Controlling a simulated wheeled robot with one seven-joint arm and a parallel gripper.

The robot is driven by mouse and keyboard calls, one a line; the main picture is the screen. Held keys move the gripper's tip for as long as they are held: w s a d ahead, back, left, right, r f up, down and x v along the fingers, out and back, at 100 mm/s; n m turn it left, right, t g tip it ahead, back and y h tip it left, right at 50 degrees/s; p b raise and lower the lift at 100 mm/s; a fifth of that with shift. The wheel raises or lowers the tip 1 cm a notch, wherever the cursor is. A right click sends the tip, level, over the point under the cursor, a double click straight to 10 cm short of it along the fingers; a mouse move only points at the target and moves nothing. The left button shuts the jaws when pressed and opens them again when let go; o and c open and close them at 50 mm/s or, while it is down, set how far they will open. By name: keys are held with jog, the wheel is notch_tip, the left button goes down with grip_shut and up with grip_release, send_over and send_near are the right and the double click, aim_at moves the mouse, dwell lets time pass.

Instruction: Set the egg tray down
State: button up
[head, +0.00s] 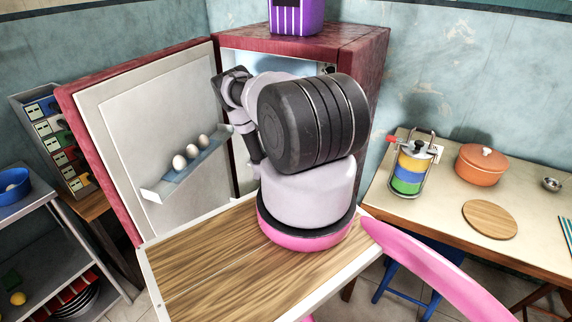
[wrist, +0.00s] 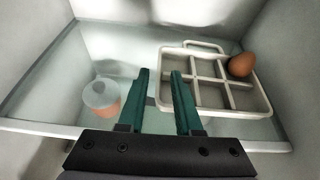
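The egg tray (wrist: 208,108), pale with several square compartments, is inside the fridge at the right of the wrist view. One brown egg (wrist: 241,65) sits at its far right corner. My gripper (wrist: 163,73) has two green fingers standing apart. The tray's left edge lies between and just beyond the fingertips, with visible gaps beside it. I cannot tell whether the tray touches the shelf (wrist: 60,100) fully. In the head view my arm hides the gripper and the tray.
A clear-lidded orange tub (wrist: 102,98) stands on the shelf left of the fingers. Fridge walls close in on both sides. The fridge door (head: 125,120) stands open, with white eggs (head: 179,162) in its rack. A counter (head: 425,210) with a pot (head: 481,166) is at right.

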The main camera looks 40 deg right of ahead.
jog(key=v, duration=0.5)
jog(key=shift+s, duration=0.1)
jog(key=shift+a, duration=0.1)
dwell(0.3)
